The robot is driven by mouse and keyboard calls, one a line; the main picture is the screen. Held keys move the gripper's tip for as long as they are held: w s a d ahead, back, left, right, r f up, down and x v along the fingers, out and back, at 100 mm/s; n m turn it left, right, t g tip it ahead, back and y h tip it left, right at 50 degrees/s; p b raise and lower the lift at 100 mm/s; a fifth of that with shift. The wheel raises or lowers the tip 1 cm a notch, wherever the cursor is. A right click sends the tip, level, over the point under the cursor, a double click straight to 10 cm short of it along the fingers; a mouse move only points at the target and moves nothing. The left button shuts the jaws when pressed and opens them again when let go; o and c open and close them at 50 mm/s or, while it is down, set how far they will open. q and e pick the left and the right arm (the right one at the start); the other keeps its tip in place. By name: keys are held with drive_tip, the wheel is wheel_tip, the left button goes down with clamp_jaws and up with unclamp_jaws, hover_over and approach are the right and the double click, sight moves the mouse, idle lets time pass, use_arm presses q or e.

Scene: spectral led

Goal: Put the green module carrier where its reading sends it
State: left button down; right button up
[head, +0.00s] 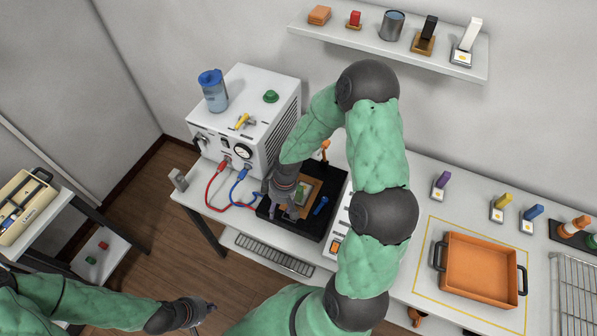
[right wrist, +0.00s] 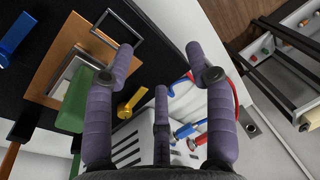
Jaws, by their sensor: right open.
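A green block (right wrist: 76,104), which looks like the green module carrier, sits at a pale square opening in the orange-brown plate (right wrist: 80,38) of the black fixture. The same green part shows small in the head view (head: 299,196), partly hidden by my right gripper. My right gripper (head: 277,194) is over the left side of the black fixture (head: 333,220). In the right wrist view its purple fingers (right wrist: 162,62) are spread and empty, with the green block beside the left finger. My left gripper (head: 203,308) is low at the left, away from the bench; its fingers are too small to read.
A white instrument (head: 228,125) with red and blue hoses stands left of the fixture. A blue lever (head: 320,205) and an orange handle (head: 325,147) are at the fixture. An orange tray (head: 482,270), coloured pegs and a wire rack (head: 575,290) are right. A shelf (head: 400,42) hangs above.

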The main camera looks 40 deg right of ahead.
sight(299, 193)
drive_tip(key=d+r, duration=0.2)
drive_tip(key=d, duration=0.1)
drive_tip(key=d+r+n+h, duration=0.1)
drive_tip(key=d+r, duration=0.1)
drive_tip(key=r, duration=0.1)
drive_tip(key=w+d+r+h, duration=0.1)
drive_tip(key=d+r, duration=0.1)
drive_tip(key=d, duration=0.1)
drive_tip(key=shift+w+d+r+n+p, duration=0.1)
drive_tip(key=shift+d+r+n+p, duration=0.2)
drive_tip(key=shift+n+p, duration=0.1)
drive_tip(key=shift+d, duration=0.25)
wheel_tip(299, 193, down, 10)
drive_tip(key=shift+f+b, duration=0.25)
drive_tip(key=shift+b, duration=0.6)
clamp_jaws()
unclamp_jaws()
drive_tip(key=shift+r, duration=0.1)
